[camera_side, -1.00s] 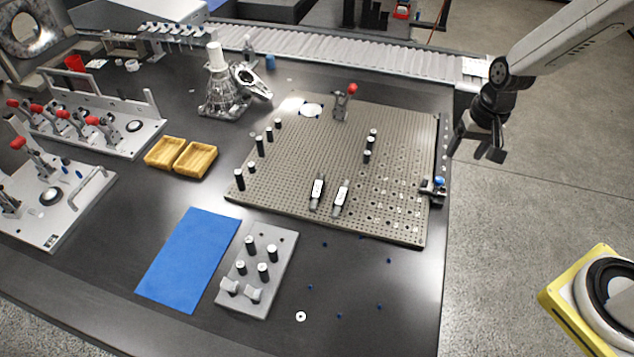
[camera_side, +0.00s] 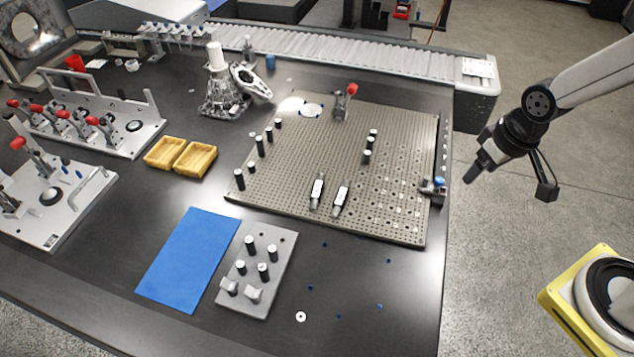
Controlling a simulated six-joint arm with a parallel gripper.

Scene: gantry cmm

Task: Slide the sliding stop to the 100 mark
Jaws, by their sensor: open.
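The sliding stop (camera_side: 433,188), a small dark block with a blue knob, sits on the right edge of the perforated plate (camera_side: 330,150), near its front right corner. A narrow scale strip (camera_side: 444,140) runs along that edge; its marks are too small to read, so I cannot tell which mark the stop is at. My gripper (camera_side: 512,184) is open and empty, off the table's right edge, to the right of the stop and apart from it. Its fingers are spread wide.
A grey pin block (camera_side: 257,270) and blue mat (camera_side: 188,258) lie in front. A yellow-framed unit (camera_side: 585,300) stands lower right.

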